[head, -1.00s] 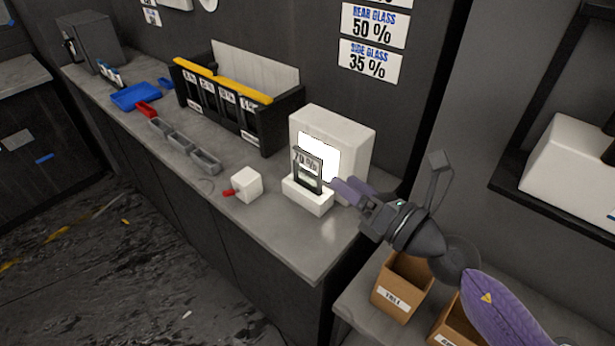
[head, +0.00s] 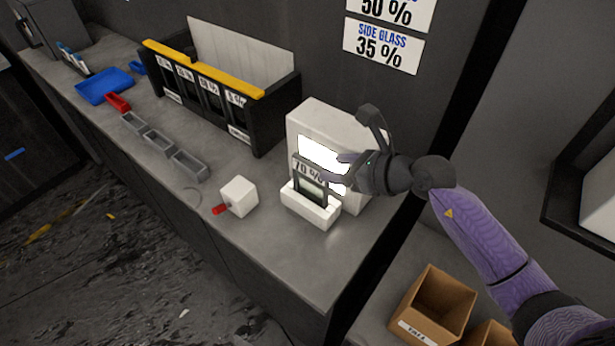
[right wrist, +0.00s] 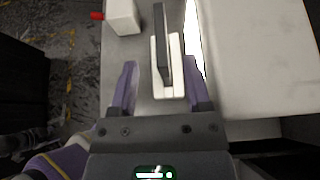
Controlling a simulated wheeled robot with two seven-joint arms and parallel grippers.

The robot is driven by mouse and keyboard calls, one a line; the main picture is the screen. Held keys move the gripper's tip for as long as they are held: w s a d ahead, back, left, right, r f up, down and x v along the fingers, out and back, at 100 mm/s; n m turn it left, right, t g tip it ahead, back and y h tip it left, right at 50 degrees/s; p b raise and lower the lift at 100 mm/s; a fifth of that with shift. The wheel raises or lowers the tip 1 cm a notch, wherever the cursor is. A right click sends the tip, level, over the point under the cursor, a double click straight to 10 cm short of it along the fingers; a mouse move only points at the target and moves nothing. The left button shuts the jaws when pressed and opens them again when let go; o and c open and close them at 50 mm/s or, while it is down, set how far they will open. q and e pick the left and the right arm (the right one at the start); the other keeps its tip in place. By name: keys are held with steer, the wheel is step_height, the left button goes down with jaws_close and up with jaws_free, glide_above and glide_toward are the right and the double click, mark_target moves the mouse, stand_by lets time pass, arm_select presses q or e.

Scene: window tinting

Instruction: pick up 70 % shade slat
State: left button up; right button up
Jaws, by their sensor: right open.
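The 70 % shade slat (head: 308,170) stands upright in a white holder (head: 311,209) in front of the white lit box on the counter. It is a dark frame with a "70 %" label on top. In the right wrist view the slat (right wrist: 161,42) shows edge-on from above, in its white holder (right wrist: 175,80). My right gripper (head: 338,168) is open at the slat's right side. In the right wrist view its fingers (right wrist: 160,80) lie either side of the holder and the slat's near end, with gaps. My left gripper is not in view.
The white lit box (head: 330,130) stands close behind the slat. A white cube (head: 239,196) with a red knob is to the left. A black rack (head: 215,100) of slats, grey trays (head: 158,142) and a blue tray (head: 104,86) lie farther left. A cardboard bin (head: 432,304) sits lower right.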

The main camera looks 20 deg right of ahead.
mark_target(316, 165)
steer(key=b+x, duration=0.1)
steer(key=x, duration=0.5)
steer(key=shift+w+f, duration=0.15)
steer(key=shift+w, duration=0.05)
jaws_close()
stand_by(0.5)
stand_by(0.5)
